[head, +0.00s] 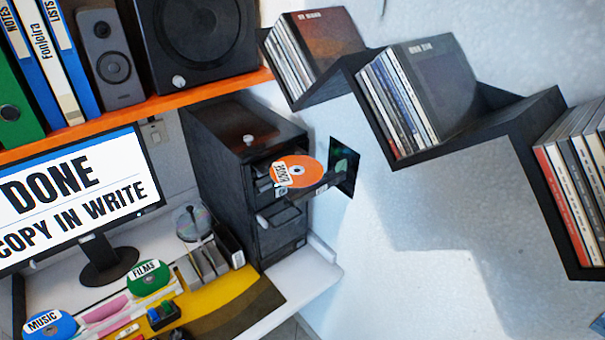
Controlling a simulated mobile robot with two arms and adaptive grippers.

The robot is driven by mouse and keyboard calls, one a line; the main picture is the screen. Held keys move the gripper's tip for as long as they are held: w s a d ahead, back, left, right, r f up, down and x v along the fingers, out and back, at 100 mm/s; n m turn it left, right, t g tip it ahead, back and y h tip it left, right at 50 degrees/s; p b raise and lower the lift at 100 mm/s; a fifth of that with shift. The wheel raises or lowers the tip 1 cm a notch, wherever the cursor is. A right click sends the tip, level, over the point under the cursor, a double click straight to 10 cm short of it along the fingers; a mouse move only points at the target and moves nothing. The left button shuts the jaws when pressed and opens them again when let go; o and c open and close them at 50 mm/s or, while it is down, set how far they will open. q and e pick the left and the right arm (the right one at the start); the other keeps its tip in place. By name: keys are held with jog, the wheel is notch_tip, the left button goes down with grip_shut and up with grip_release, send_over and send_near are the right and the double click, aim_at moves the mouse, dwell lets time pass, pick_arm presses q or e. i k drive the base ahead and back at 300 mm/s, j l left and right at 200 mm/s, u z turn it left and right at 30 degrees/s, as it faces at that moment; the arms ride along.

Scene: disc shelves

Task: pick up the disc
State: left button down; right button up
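An orange disc (306,174) with a white label lies in front of the black disc tower (222,150), seemingly on a tray slid out of an upper slot. A blue disc (62,327) labelled MUSIC and a green disc (149,285) labelled FILMS are on the desk at the lower left. Neither of my grippers shows in the head view.
A monitor (125,187) reading DONE, COPY IN WRITE stands left of the tower. A disc spindle (193,226) stands between them. An orange shelf (180,102) with binders and speakers runs above. A zigzag black wall shelf (478,128) holds cases at right.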

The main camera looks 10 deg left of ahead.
aim_at(291, 171)
jog(key=u, duration=1.95)
jog(key=k+l+z, duration=0.1)
jog(key=z, duration=0.35)
jog(key=l+z, duration=0.1)
jog(key=z, duration=0.35)
jog(key=k+l+z, duration=0.1)
jog(key=z, duration=0.35)
jog(key=l+z, duration=0.2)
jog(key=z, duration=0.3)
jog(key=l, duration=0.45)
jog(key=k, duration=0.05)
